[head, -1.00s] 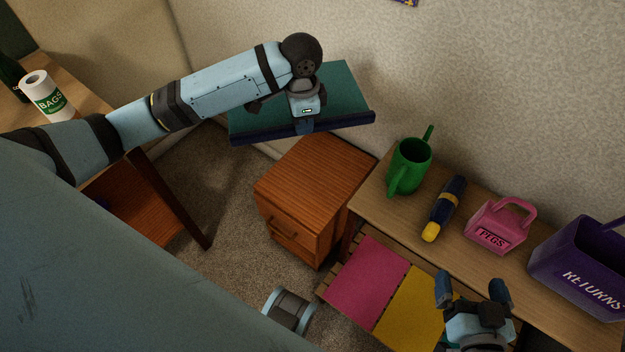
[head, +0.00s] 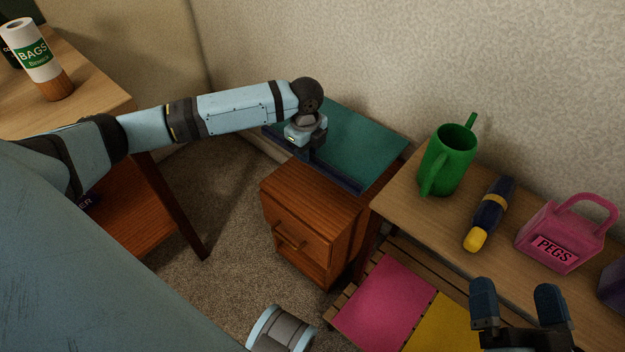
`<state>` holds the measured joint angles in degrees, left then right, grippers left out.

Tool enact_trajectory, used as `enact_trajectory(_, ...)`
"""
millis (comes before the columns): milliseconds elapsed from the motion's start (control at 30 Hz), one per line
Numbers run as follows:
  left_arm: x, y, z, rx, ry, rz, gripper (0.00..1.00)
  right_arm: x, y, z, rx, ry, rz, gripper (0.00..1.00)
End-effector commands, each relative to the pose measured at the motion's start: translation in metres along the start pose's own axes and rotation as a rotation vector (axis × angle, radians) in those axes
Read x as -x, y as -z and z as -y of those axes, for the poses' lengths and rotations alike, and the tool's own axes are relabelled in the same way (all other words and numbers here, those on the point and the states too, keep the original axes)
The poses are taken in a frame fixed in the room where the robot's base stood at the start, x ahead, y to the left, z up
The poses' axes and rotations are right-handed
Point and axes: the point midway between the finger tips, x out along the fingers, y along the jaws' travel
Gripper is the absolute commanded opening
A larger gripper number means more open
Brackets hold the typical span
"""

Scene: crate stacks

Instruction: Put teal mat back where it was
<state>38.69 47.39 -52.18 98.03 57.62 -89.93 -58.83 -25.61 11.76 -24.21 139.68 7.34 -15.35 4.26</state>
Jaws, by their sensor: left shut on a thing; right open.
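The teal mat (head: 358,143), a flat teal panel with a dark blue front edge, is over the top of the small wooden drawer cabinet (head: 305,222). My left gripper (head: 312,158) is shut on the mat's near edge, at its left part. The mat hides most of the cabinet top; I cannot tell whether it rests on it or hovers just above. My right gripper (head: 520,300) is open and empty at the lower right, in front of the bench.
The wooden bench (head: 404,203) at right holds a green watering can (head: 444,165), a blue and yellow torch (head: 489,213) and a pink PEGS basket (head: 560,237). Pink (head: 385,300) and yellow (head: 440,328) mats lie on the slatted shelf below. A table with a BAGS roll (head: 35,50) stands left.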

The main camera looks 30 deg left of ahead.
Motion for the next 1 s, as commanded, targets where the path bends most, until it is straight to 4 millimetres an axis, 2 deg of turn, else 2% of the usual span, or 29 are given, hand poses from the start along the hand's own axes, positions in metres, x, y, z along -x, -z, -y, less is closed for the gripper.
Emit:
enact_trajectory(33, -0.02, 0.0, 0.0, 0.002, -0.001, -0.001, 0.0, 0.001, -0.013, -0.003, -0.001, 0.002, 0.024, 1.0)
enact_trajectory(100, -0.039, 0.0, 0.0, 0.001, -0.001, -0.001, 0.0, 0.001, -0.025, -0.004, -0.003, 0.005, 0.06, 1.0)
enact_trajectory(300, -0.083, 0.0, 0.0, 0.001, 0.001, -0.001, 0.0, 0.003, -0.052, -0.008, -0.006, 0.015, 0.158, 1.0)
enact_trajectory(567, -0.102, 0.0, 0.0, 0.001, 0.002, 0.0, 0.0, 0.004, -0.064, -0.009, -0.006, 0.02, 0.208, 1.0)
enact_trajectory(667, -0.116, 0.0, -0.001, 0.002, 0.0, 0.0, 0.0, 0.005, -0.072, -0.01, -0.007, 0.024, 0.233, 1.0)
enact_trajectory(800, -0.138, 0.0, -0.001, 0.001, 0.001, 0.0, 0.0, 0.002, -0.073, -0.016, 0.047, 0.029, 0.207, 1.0)
enact_trajectory(1000, -0.139, 0.0, 0.0, 0.001, 0.002, 0.0, 0.0, 0.001, -0.069, -0.016, 0.062, 0.031, 0.2, 1.0)
